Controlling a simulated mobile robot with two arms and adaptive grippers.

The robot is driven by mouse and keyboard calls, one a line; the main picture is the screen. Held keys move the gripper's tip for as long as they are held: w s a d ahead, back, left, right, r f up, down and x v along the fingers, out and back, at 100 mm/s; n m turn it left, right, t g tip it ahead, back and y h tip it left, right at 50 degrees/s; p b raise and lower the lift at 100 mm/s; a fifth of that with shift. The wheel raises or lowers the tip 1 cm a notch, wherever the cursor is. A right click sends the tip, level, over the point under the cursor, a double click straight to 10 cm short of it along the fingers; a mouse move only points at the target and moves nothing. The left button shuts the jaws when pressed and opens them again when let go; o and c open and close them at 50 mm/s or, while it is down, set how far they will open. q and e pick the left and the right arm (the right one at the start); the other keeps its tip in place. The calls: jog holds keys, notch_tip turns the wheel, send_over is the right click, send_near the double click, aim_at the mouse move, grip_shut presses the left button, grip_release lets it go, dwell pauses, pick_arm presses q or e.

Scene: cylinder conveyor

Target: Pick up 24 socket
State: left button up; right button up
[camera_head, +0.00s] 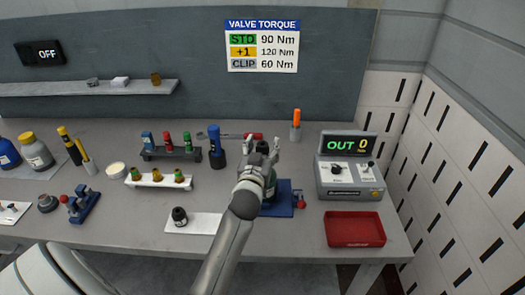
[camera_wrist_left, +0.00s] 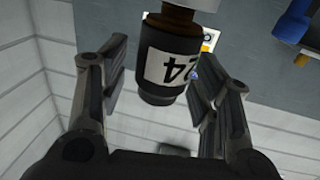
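The 24 socket (camera_wrist_left: 170,72) is a black cylinder with a white label whose "24" appears upside down in the left wrist view. It adjoins a silver and brown part at the top of that view. My left gripper (camera_wrist_left: 160,85) has its fingers spread on either side of the socket. A gap shows at the left finger; contact at the right finger is unclear. My right gripper is not in view.
A grey control box (camera_head: 350,180) reading "OUT 0" and a red tray (camera_head: 354,229) stand to the right. A black socket-like piece (camera_head: 180,216) is on a white mat. Racks of coloured pieces (camera_head: 172,153) and a blue tool (camera_head: 216,150) stand left of the arm.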

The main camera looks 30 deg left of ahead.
pick_arm(q)
jog(key=c, duration=1.2)
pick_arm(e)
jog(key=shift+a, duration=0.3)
